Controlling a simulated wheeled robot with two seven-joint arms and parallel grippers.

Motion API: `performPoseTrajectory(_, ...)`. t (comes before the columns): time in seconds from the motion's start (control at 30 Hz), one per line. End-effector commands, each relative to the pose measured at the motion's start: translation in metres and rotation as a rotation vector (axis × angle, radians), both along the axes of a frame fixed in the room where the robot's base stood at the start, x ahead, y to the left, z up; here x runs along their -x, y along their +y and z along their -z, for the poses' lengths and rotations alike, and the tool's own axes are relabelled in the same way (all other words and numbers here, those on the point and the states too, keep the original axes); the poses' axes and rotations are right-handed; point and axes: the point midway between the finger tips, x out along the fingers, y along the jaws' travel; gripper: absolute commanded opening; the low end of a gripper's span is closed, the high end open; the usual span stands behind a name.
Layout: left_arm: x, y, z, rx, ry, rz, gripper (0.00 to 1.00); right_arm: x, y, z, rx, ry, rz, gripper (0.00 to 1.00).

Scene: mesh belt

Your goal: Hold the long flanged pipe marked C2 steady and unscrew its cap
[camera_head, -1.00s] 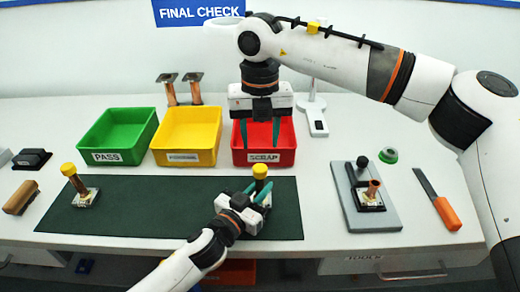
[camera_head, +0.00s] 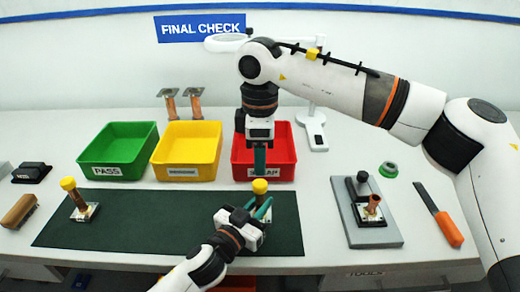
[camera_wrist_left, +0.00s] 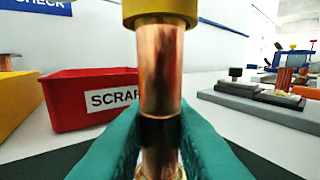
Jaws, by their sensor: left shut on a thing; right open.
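A copper pipe with a yellow cap (camera_head: 260,186) stands upright on the dark green mat (camera_head: 160,225). My left gripper (camera_head: 258,212) is shut on its shaft from the side, below the cap. In the left wrist view the pipe (camera_wrist_left: 160,75) is between the teal fingers, with a dark band at their height and the cap (camera_wrist_left: 160,10) above. No C2 mark is readable. My right gripper (camera_head: 260,173) is open, pointing down just above the cap. Its fingers overlap in the head view, and I cannot tell whether they touch the cap.
Green (camera_head: 115,168), yellow (camera_head: 182,172) and red (camera_head: 245,172) bins stand behind the mat. A grey board (camera_head: 368,232) with a copper fitting and an orange-handled tool (camera_head: 446,226) lie to the right.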

Motion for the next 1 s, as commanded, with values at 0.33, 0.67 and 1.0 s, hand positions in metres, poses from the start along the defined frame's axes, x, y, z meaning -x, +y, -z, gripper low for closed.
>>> performPoseTrajectory(0.33,0.0,0.0,0.0,-0.001,0.001,-0.001,0.0,0.0,-0.001,0.053,0.001,0.003,-0.002,0.46)
performPoseTrajectory(0.67,0.0,0.0,0.0,-0.001,0.001,-0.001,0.0,0.0,-0.001,0.071,0.0,0.001,-0.002,0.46)
performPoseTrajectory(1.0,0.0,0.0,0.0,-0.001,0.001,-0.001,0.0,0.0,-0.001,0.071,0.0,0.001,-0.003,0.19)
